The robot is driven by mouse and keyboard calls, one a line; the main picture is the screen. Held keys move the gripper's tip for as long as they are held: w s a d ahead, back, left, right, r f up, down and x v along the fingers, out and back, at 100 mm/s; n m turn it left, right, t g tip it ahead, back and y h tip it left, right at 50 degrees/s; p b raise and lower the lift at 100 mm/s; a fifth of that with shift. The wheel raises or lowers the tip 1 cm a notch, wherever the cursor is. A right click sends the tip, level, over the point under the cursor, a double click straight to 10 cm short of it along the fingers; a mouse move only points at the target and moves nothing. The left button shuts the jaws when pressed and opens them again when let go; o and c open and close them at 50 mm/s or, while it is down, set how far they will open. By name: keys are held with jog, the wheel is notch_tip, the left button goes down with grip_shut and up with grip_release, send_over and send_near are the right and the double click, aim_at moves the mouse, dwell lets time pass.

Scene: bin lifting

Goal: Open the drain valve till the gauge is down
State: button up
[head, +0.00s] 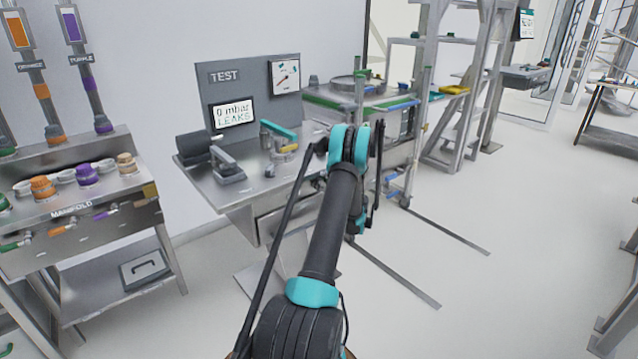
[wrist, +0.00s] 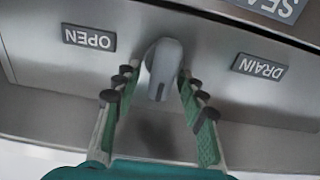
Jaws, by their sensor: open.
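In the wrist view, a grey knob (wrist: 163,66) sits on a metal panel between an OPEN label (wrist: 88,38) and a DRAIN label (wrist: 259,67), both upside down. The knob stands nearly upright in the picture. My gripper (wrist: 157,83) is open, with one finger on each side of the knob's lower end; whether they touch it I cannot tell. In the head view my arm hides the knob and fingertips. A round gauge (head: 285,77) hangs on the TEST panel; its needle reading is too small to tell. A display (head: 234,113) below reads "0 mbar LEAKS".
The metal test bench (head: 245,190) holds clamps left of my arm. A manifold stand (head: 80,215) is at the left. A metal ladder (head: 470,110) stands beyond my arm to the right. The floor at right centre is largely clear.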

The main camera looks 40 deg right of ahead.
jog(key=shift+c, duration=0.2)
jog(key=c, duration=0.9)
jog(key=shift+o, duration=0.2)
jog(key=shift+d+m, duration=0.1)
jog(key=shift+m, duration=0.2)
jog(key=m, duration=0.3)
jog(key=shift+d+m, duration=0.3)
jog(key=shift+m, duration=0.1)
jog(key=m, duration=0.4)
jog(key=shift+d+f, duration=0.3)
jog(key=shift+d+f+m, duration=0.1)
jog(key=shift+f+m, duration=0.15)
jog(key=shift+m, duration=1.3)
jog(key=shift+d+f+m, duration=0.1)
jog(key=shift+f+m, duration=0.1)
jog(key=shift+m, duration=1.4)
jog(key=shift+d+f+m, duration=0.1)
jog(key=shift+f+m, duration=0.15)
jog(key=shift+m, duration=1.3)
